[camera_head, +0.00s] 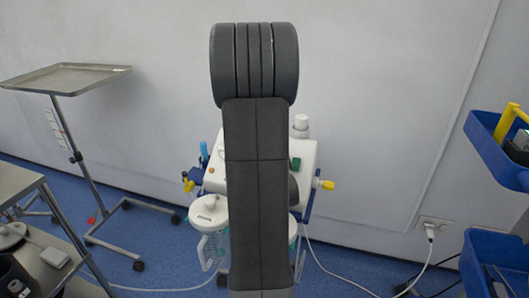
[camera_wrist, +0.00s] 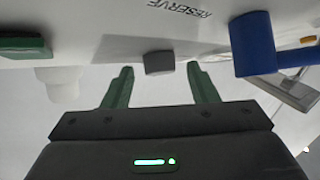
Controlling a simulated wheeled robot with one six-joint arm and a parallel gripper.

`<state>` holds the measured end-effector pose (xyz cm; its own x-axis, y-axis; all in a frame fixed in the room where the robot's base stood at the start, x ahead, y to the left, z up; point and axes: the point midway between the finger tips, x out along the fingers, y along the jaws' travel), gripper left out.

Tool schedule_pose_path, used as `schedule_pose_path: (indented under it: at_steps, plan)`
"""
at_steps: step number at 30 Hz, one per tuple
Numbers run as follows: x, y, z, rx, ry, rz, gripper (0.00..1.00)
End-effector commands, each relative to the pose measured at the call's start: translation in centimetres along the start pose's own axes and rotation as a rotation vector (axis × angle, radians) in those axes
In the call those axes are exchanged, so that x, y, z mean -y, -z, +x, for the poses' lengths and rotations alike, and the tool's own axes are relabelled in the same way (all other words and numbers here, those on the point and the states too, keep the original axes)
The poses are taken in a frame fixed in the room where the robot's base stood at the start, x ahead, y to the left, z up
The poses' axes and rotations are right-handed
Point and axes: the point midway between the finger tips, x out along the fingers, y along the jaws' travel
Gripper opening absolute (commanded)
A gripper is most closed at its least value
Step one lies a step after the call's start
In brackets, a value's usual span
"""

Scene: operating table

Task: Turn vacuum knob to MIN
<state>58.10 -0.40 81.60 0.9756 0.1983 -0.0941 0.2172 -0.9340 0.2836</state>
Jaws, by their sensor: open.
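In the wrist view a dark grey knob (camera_wrist: 159,63) sticks out from the white panel (camera_wrist: 110,22) of the suction unit. My gripper (camera_wrist: 160,72) is open, its two green fingers apart, with the knob between and just beyond the fingertips. I see no clear contact. No MIN mark or pointer on the knob can be read; the word RESERVE shows upside down nearby. In the head view the suction unit (camera_head: 306,152) stands behind my arm, which hides the knob and my gripper.
A blue cylinder (camera_wrist: 252,45) lies right of the fingers and a green block (camera_wrist: 25,47) left of them. White-lidded canisters (camera_head: 208,211) hang below the unit. A tray stand (camera_head: 68,78) is at left, a blue-bin cart (camera_head: 490,150) at right. A white cable (camera_head: 340,283) crosses the floor.

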Motion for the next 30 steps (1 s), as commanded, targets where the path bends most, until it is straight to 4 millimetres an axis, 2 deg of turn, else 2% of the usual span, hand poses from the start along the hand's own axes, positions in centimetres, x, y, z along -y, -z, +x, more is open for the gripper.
schedule_pose_path:
  at_steps: [5,8,21,25,30]
  plan:
    - [0.0,0.0,-0.4,-0.001,-0.001,0.0,0.53]
    - [0.0,0.0,-1.6,0.0,-0.001,0.0,0.53]
    - [-0.1,0.0,-11.0,0.0,-0.002,0.0,0.53]
    - [-0.1,0.0,-12.8,0.0,-0.002,0.001,0.53]
    - [0.0,0.0,-13.8,0.0,0.0,0.0,0.53]
